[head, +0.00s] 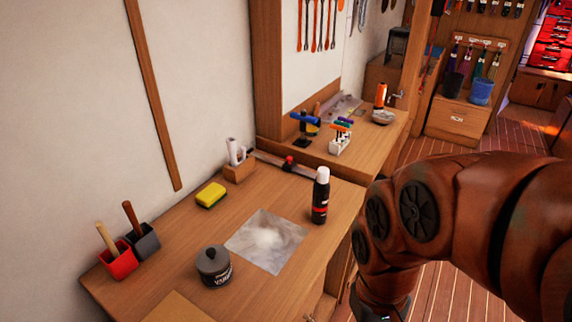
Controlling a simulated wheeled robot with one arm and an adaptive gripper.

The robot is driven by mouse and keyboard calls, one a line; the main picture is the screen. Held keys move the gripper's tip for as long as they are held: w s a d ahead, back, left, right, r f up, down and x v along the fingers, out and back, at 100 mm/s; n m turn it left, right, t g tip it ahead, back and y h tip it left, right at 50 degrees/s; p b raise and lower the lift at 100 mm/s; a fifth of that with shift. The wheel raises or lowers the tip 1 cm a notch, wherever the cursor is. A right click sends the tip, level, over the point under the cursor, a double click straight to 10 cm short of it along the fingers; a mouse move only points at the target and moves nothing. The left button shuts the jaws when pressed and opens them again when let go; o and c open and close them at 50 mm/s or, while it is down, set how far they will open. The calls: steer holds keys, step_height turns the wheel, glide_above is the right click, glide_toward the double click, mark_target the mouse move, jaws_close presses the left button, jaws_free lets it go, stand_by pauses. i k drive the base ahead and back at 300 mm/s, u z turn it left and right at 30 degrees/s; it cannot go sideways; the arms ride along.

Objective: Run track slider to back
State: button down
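A dark metal track (268,157) lies along the seam between the near bench top and the raised far bench. A small red slider with a dark top (289,163) sits on it, at about the middle of its visible length. The track's right end is partly hidden near the black bottle. My arm fills the right side of the head view and bends down past the bench's right edge.
A black bottle with a white cap (321,195) stands close in front of the track. A holder with light tools (238,168), a yellow sponge (211,195), a dark tin (213,267) and tool cups (118,262) stand on the near bench.

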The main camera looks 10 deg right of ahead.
mark_target(288, 164)
steer(key=z, duration=1.45)
steer(key=i, duration=0.85)
steer(key=u, duration=2.75)
